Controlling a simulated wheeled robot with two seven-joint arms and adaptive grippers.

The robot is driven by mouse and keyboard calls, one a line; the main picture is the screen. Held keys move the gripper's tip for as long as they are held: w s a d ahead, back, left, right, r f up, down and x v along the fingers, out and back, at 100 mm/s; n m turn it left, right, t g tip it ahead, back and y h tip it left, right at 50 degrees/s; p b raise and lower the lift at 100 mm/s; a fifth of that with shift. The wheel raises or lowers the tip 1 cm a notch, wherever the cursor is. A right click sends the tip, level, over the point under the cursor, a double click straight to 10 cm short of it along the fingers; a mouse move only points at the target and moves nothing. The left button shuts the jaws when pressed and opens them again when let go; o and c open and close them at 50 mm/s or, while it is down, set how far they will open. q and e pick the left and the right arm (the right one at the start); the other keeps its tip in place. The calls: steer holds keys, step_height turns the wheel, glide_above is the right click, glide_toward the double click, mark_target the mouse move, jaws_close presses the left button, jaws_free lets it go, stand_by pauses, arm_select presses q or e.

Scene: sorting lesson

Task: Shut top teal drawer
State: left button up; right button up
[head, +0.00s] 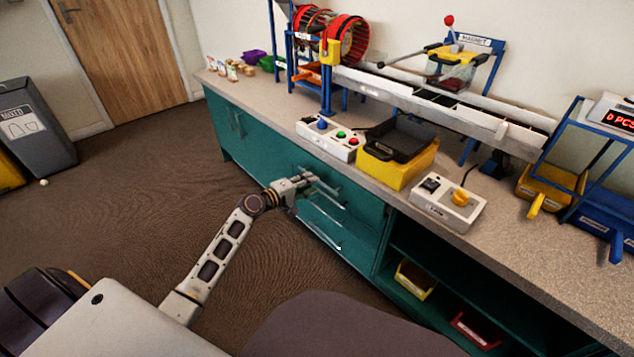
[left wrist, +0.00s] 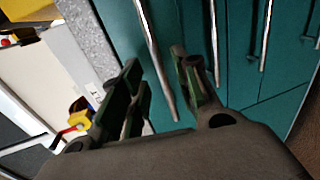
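The top teal drawer (head: 346,187) is in the counter's drawer stack, with a silver bar handle near its upper part. I see no clear gap around its front, so I cannot tell whether it stands slightly out. My left gripper (head: 308,184) is right in front of this handle and partly hides it. In the left wrist view the two dark fingers of the left gripper (left wrist: 165,88) are apart, and a silver bar handle (left wrist: 152,50) shows between them against the teal front. I cannot tell whether they touch it. My right gripper is in neither view.
Lower drawer handles (head: 328,213) sit just below my left gripper. The speckled countertop (head: 385,190) above carries a button box (head: 329,138), a yellow bin with a black tray (head: 397,165) and a knob box (head: 448,203).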

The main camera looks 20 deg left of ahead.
arm_select(q)
steer(key=b+x, duration=0.1)
steer(key=x, duration=0.3)
steer(key=shift+w+d+f, duration=0.1)
steer(key=shift+w, duration=0.1)
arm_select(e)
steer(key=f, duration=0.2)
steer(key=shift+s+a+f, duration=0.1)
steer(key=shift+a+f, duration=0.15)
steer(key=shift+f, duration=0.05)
arm_select(q)
steer(key=shift+c, duration=0.5)
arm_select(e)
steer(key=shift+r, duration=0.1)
arm_select(q)
jaws_close()
